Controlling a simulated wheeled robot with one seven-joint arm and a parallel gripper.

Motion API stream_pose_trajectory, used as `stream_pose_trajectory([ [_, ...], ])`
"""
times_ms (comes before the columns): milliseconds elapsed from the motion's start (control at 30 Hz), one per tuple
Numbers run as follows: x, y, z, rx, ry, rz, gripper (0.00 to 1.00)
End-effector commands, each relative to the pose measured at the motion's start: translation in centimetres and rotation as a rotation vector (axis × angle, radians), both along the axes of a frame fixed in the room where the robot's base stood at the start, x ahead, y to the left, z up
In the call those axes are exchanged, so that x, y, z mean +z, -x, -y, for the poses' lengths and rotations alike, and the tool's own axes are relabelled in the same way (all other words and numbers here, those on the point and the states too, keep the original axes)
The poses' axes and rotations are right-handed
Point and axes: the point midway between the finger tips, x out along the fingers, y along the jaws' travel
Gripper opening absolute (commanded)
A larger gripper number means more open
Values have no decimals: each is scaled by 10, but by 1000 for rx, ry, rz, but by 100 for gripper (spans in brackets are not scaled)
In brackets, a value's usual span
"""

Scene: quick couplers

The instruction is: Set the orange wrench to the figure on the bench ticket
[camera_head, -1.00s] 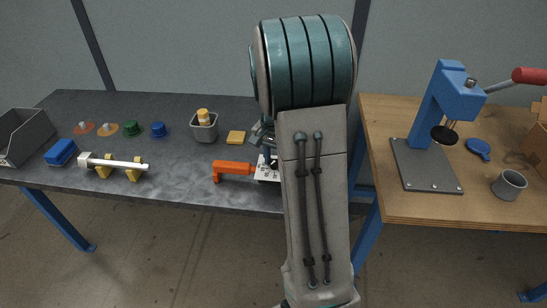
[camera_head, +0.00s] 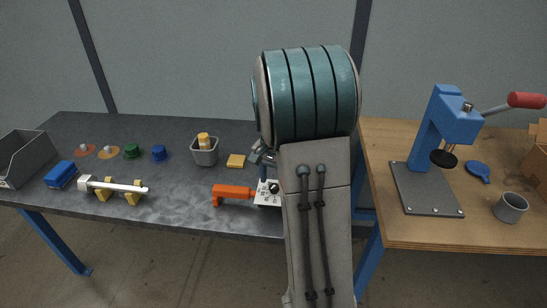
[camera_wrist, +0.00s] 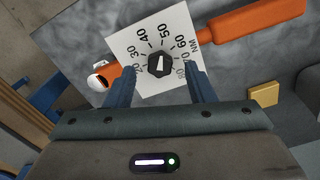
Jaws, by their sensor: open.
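The orange wrench (camera_head: 233,192) lies near the front edge of the dark bench, its handle to the left. It also shows in the wrist view (camera_wrist: 255,20). My gripper (camera_wrist: 160,66) is open, one finger on each side of the knob with gaps showing. In the head view my arm hides most of it. I cannot make out a bench ticket.
A yellow block (camera_head: 236,161) and a grey cup (camera_head: 205,155) lie behind the wrench. A white bar on yellow stands (camera_head: 112,186), a blue block (camera_head: 60,175) and a grey bin (camera_head: 38,165) are left. A blue press (camera_head: 440,130) stands on the wooden table right.

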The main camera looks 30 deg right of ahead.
Motion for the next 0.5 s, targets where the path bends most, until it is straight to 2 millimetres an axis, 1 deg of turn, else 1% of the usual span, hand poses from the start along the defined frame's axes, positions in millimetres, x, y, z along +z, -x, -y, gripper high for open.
stream_pose_trajectory([
  [33,12,-1,0,0,2,7,49],
  [300,75,-1,0,1,2,7,49],
  [400,93,-1,0,1,1,5,49],
  [500,107,-1,0,1,1,5,49],
])
